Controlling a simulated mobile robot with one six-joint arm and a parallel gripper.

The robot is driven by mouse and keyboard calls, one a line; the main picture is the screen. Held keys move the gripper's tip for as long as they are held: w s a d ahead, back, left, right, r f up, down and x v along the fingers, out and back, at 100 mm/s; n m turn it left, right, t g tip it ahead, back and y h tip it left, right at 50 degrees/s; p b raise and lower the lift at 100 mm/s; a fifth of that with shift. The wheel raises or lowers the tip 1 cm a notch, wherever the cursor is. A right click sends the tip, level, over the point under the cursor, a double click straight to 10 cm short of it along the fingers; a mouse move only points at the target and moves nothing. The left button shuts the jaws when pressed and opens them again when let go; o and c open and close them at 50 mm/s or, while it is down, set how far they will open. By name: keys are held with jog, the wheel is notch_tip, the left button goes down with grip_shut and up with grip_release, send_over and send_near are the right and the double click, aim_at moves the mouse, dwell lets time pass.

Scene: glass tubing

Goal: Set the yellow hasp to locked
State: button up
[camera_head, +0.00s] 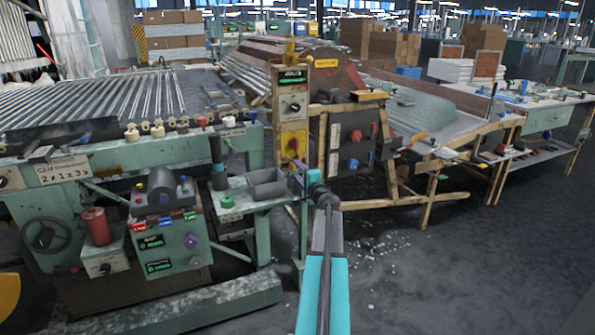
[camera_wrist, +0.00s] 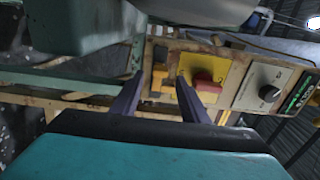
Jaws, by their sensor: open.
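A tall tan control panel (camera_head: 291,97) stands at the centre of the head view, with a yellow plate and a red knob (camera_head: 293,143) low on it. In the wrist view the panel appears sideways, with the red knob (camera_wrist: 207,84) just right of my gripper. A small yellow piece, which looks like the yellow hasp (camera_wrist: 158,82), shows between my fingers; whether it is locked I cannot tell. My gripper (camera_wrist: 160,75) is open, its two purple fingers apart and pointing at the panel. I cannot tell whether they touch anything. In the head view my gripper (camera_head: 299,180) is small, below the panel.
A grey bin (camera_head: 266,185) on a green stand is close left of my gripper. A dark box with red and blue knobs (camera_head: 354,140) is to the right. A black selector knob (camera_wrist: 270,93) is farther along the panel. The floor (camera_head: 430,255) at right is mostly open.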

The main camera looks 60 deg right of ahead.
jog(key=v, duration=1.1)
jog(key=shift+d, duration=0.2)
dwell(0.4)
